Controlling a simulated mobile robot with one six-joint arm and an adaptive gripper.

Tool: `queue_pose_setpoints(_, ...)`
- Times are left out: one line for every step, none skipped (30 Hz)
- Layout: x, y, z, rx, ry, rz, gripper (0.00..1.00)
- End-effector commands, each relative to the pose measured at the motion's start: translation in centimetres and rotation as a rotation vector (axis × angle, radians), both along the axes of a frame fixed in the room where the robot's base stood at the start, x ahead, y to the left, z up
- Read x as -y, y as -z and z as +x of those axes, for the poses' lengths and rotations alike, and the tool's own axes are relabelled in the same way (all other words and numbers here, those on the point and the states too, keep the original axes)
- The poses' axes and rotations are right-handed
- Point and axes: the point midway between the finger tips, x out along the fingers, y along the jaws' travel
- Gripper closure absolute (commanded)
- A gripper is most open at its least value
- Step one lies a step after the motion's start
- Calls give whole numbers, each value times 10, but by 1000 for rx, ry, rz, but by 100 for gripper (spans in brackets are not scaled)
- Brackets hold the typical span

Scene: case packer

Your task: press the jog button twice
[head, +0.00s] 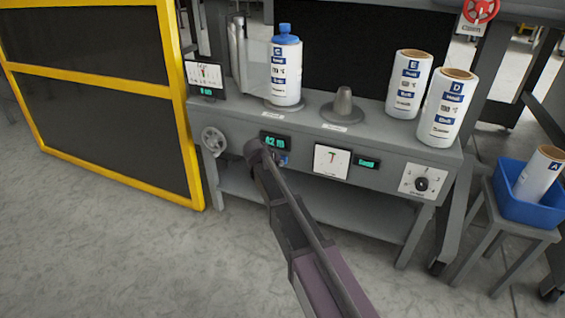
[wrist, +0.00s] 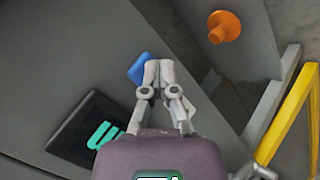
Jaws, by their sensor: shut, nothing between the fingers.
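A blue button (wrist: 138,68), likely the jog button, sits on the grey machine front in the wrist view, partly hidden behind my fingertips. A small blue patch (head: 283,159) below the lit display in the head view appears to be the same button. My gripper (wrist: 158,66) is shut and empty, its fingertips overlapping the button's right edge. I cannot tell whether they touch it. In the head view my arm reaches up to the panel, and the fingers cannot be made out. No lettering on the button is readable.
A display with green characters (head: 274,142) is beside the button. A handwheel (head: 214,141), gauge (head: 332,161) and rotary switch (head: 422,183) share the front.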

Motion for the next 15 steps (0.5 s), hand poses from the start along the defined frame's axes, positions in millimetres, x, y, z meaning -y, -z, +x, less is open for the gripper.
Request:
queue_pose_setpoints(0,0,0,1,0,0,100)
queue_pose_setpoints(0,0,0,1,0,0,100)
queue_pose_setpoints(0,0,0,1,0,0,100)
queue_pose_setpoints(0,0,0,1,0,0,100)
queue_pose_setpoints(0,0,0,1,0,0,100)
queue_pose_setpoints(0,0,0,1,0,0,100)
queue_pose_setpoints(0,0,-1,1,0,0,100)
queue_pose_setpoints(-1,0,-2,1,0,0,100)
queue_pose_setpoints(-1,0,-3,1,0,0,100)
queue_pose_setpoints(-1,0,-4,1,0,0,100)
queue_pose_setpoints(-2,0,-5,1,0,0,100)
queue_pose_setpoints(-2,0,-6,1,-1,-1,100)
queue_pose_setpoints(-3,0,-8,0,-1,0,100)
queue_pose_setpoints(-3,0,-9,0,-1,0,100)
queue_pose_setpoints(-4,0,-11,0,-1,0,100)
